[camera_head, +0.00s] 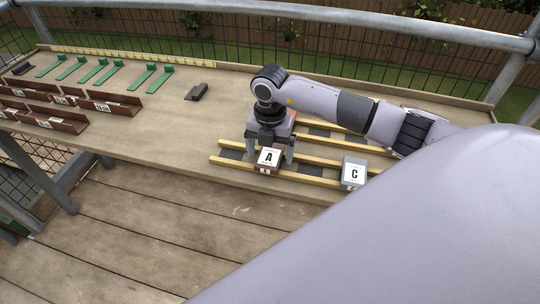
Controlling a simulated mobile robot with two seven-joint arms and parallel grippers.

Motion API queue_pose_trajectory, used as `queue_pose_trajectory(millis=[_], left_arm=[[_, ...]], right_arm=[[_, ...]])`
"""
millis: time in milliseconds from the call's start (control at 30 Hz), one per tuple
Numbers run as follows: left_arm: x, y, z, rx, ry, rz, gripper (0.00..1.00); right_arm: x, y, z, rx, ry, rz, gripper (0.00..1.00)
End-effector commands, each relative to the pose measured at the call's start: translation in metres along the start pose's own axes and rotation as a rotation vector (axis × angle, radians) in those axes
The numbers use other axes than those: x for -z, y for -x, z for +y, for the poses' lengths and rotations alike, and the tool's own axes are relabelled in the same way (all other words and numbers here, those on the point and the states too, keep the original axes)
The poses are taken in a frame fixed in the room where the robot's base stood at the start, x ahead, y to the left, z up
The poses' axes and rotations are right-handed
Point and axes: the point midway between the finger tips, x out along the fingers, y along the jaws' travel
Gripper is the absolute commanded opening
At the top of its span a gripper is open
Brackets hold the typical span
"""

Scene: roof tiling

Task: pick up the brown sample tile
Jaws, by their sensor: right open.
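The brown sample tile (267,168), with a white label marked A, sits at the front of the wooden battens (318,161). My right gripper (270,159) is above it, pointing down. Its jaws are open, with a finger to each side of the tile; whether they touch it cannot be told. The gripper and wrist hide the tile's rear part. A grey tile (353,172) marked C sits to the right on the battens. My left gripper is not in view.
Several green pieces (101,75) and brown trays (111,103) occupy the bench's left side. A dark grey block (197,92) lies behind, left of my gripper. A yellow ruler strip (130,57) runs along the back edge. The bench (175,130) is clear left of the battens.

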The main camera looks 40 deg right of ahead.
Motion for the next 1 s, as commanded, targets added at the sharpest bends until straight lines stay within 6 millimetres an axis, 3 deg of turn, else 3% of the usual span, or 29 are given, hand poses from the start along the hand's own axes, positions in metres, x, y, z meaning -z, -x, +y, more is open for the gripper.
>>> queue_pose_trajectory(millis=[67, 267, 567, 733, 867, 1000], left_arm=[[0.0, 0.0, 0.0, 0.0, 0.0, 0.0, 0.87], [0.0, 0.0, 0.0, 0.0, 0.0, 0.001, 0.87], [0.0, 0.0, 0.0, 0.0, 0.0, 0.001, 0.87], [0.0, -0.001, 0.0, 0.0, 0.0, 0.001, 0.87], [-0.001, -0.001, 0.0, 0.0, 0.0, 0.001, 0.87], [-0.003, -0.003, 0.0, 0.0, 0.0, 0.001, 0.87]], right_arm=[[0.0, 0.0, 0.0, 0.0, 0.0, 0.0, 0.92], [0.0, 0.0, 0.0, 0.0, 0.0, 0.001, 0.26], [0.0, 0.002, 0.0, -0.002, 0.0, 0.001, 0.25], [0.0, 0.013, 0.001, -0.003, 0.0, 0.0, 0.25], [-0.001, 0.032, 0.001, -0.006, 0.0, -0.002, 0.25], [-0.001, 0.068, 0.001, -0.007, 0.0, -0.005, 0.25]])
